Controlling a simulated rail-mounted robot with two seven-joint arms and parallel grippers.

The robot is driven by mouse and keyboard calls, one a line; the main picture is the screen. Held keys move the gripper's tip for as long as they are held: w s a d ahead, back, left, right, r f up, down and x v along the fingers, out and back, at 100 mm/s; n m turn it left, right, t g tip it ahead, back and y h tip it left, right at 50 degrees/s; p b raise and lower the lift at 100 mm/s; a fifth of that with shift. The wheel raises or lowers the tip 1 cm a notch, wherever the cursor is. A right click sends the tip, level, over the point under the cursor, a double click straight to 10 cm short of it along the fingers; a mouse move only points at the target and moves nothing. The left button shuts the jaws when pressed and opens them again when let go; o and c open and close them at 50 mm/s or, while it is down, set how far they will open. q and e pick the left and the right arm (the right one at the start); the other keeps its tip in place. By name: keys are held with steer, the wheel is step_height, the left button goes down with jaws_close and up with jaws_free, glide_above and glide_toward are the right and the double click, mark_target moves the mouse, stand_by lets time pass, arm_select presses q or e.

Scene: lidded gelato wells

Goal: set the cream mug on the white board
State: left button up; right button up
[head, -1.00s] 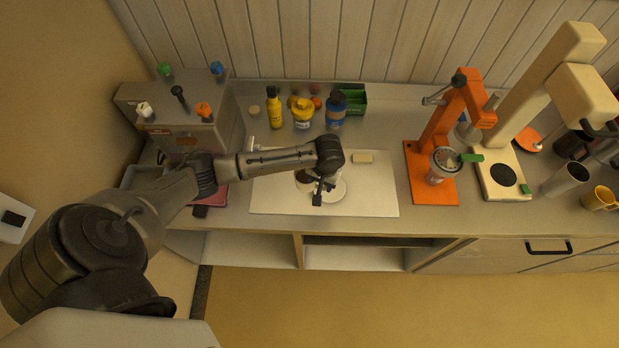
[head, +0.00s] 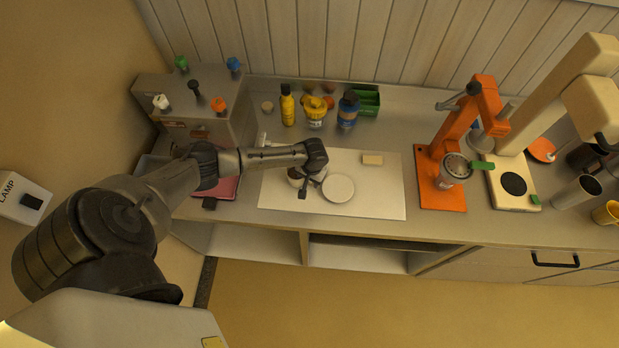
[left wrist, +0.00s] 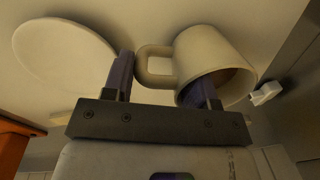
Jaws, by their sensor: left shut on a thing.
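The cream mug (left wrist: 215,58) fills the middle right of the left wrist view, its open mouth towards the camera and its handle towards the plate. My left gripper (left wrist: 163,85) is shut on the mug, with one finger at its mouth and the other beyond the handle. In the head view my left gripper (head: 304,190) is over the left part of the white board (head: 385,195), and my wrist hides most of the mug. I cannot tell whether the mug touches the board.
A round white plate (head: 338,188) lies on the board just right of the gripper, and a small beige block (head: 372,159) lies behind it. Bottles, including a yellow one (head: 288,105), stand behind the board. An orange press (head: 440,180) stands to the right.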

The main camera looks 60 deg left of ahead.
arm_select(q)
steer(key=shift+f, duration=0.2)
steer(key=o, duration=1.1)
steer(key=shift+o, duration=0.2)
steer(key=shift+r, duration=0.1)
step_height(320, 180, up, 12)
steer(key=s+d+f+m+t+h, duration=0.1)
steer(key=s+d+f+m, duration=0.15)
steer(key=s+d, duration=0.4)
steer(key=s+d+f+m+t+h, duration=0.1)
steer(key=s+d+m, duration=0.2)
steer(key=d, duration=0.7)
steer(key=s+d+r+m+t, duration=0.1)
steer(key=s+d+r, duration=0.1)
steer(key=s, duration=0.4)
steer(key=s+d+r+m+t+y, duration=0.1)
steer(key=s+r, duration=0.3)
steer(key=s, duration=0.2)
steer(key=shift+s+d, duration=0.25)
steer(key=shift+d, duration=0.15)
